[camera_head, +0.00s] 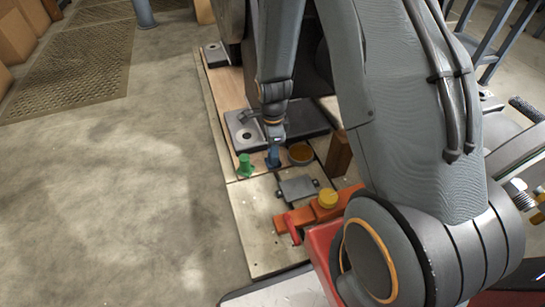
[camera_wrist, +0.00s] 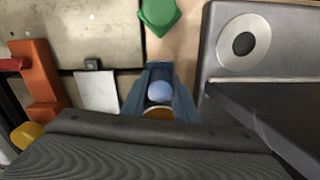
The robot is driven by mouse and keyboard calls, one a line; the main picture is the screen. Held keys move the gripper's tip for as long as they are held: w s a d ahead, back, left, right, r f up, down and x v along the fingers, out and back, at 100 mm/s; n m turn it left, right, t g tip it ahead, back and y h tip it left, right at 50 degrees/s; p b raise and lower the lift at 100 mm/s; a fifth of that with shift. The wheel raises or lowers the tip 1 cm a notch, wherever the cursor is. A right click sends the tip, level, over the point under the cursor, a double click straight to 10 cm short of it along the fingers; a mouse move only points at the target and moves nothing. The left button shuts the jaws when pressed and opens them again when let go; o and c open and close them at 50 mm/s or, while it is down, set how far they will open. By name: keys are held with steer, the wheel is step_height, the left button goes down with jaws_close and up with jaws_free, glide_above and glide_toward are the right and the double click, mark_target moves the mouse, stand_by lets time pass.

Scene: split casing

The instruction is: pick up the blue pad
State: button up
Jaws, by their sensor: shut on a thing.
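The blue pad (camera_wrist: 160,91) shows as a small, rounded, light blue piece between the fingers in the wrist view. My gripper (camera_wrist: 160,73) is shut on it, and the blue-grey fingers hide its sides. In the head view my gripper (camera_head: 273,157) points down low over the wooden board, between the green piece and the round ochre dish. The pad cannot be told apart from the fingers there. I cannot tell whether the pad touches the board.
A green piece (camera_head: 245,166) stands close left of my gripper. An ochre dish (camera_head: 301,153) is close right. A grey plate (camera_head: 297,188), an orange clamp-like part (camera_head: 296,217) and a yellow knob (camera_head: 327,198) lie nearer. A grey casing half (camera_head: 243,131) is behind. The floor at left is clear.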

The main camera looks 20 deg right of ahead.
step_height(320, 180, up, 10)
steer(key=p, duration=0.5)
steer(key=shift+o, duration=1.2)
steer(key=shift+c, duration=0.5)
